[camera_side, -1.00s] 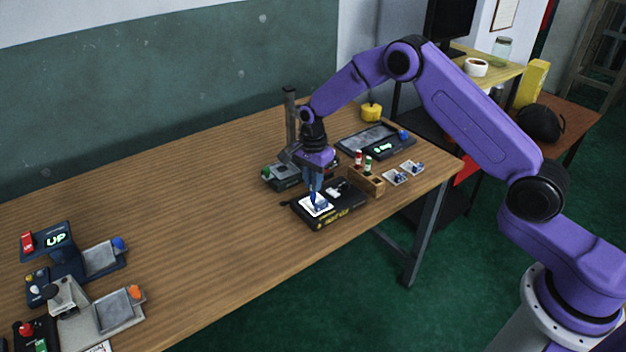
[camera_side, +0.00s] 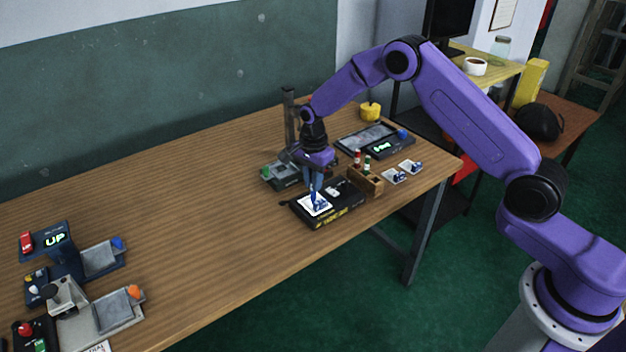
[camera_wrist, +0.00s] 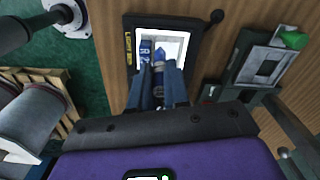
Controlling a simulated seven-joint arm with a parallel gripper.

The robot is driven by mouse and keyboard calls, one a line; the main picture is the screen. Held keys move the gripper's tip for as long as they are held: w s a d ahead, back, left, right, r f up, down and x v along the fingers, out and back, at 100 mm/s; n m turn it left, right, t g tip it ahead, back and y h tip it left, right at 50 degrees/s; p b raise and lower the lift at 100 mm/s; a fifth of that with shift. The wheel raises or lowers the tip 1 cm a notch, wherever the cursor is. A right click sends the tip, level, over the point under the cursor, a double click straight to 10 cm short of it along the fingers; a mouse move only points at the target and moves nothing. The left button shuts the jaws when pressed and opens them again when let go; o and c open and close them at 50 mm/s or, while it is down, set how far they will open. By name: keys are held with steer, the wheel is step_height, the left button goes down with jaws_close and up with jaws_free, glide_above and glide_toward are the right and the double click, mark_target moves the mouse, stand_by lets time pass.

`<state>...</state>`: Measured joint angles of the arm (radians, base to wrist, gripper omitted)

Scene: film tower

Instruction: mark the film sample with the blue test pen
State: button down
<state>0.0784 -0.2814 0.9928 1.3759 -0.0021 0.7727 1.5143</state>
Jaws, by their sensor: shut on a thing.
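My gripper (camera_side: 315,187) is shut on the blue test pen (camera_wrist: 158,72) and holds it point down over the lit white film sample (camera_side: 311,206). In the wrist view the pen sits between the blue fingers, in front of the bright film sample (camera_wrist: 177,42). Blue marks show on the white area, but the fingers and pen hide part of it. I cannot tell whether the tip touches the film. The film lies on a black light box (camera_side: 335,214), which also shows in the wrist view (camera_wrist: 131,70).
A wooden pen holder (camera_side: 368,181) with a red-capped and a green-capped pen stands right of the light box. Two small white cards (camera_side: 396,177) lie beyond it. A grey device (camera_side: 283,177) stands behind. The table's left middle (camera_side: 180,210) is clear.

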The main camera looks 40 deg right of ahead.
steer(key=shift+d, duration=1.05)
stand_by(1.4)
step_height(320, 180, up, 7)
stand_by(1.2)
stand_by(0.4)
